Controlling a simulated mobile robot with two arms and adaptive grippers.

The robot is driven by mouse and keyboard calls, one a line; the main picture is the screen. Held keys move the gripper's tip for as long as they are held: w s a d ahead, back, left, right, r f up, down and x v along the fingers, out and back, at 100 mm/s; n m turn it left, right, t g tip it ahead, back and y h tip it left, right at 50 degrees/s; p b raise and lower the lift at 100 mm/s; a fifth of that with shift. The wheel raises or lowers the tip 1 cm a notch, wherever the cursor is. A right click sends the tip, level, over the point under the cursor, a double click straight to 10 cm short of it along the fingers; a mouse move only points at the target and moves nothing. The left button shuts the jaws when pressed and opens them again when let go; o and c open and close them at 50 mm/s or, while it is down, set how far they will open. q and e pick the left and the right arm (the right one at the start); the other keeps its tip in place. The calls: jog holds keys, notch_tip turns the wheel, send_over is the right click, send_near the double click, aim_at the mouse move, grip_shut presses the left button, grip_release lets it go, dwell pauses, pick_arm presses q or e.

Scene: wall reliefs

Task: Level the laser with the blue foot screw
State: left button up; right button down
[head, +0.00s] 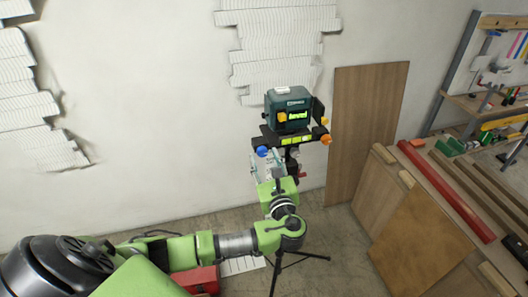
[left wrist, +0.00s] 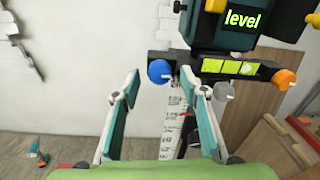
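The laser (head: 289,105) is a teal box with orange knobs on a black tripod. Its lit green screen reads "level" in both views. Below it, the dark base carries yellow-green bubble vials (head: 297,140), also in the left wrist view (left wrist: 228,67). The blue foot screw (head: 262,151) is at the base's left; it shows in the left wrist view (left wrist: 160,71) beyond and between my fingertips. My left gripper (head: 267,163) is open, its teal-padded fingers apart just below the blue screw, with nothing visibly held. I cannot tell whether they touch it. My right gripper is out of view.
An orange foot screw (left wrist: 284,79) and a grey one (left wrist: 224,91) sit further right on the base. Tripod legs (head: 277,272) stand below. A wood panel (head: 366,125) leans on the wall at right, by a bench with a red tube (head: 445,190).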

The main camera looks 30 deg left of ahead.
pick_arm(q)
jog(key=shift+x, duration=0.85)
jog(key=shift+s, duration=0.1)
jog(key=c, duration=1.1)
jog(key=shift+f, duration=0.1)
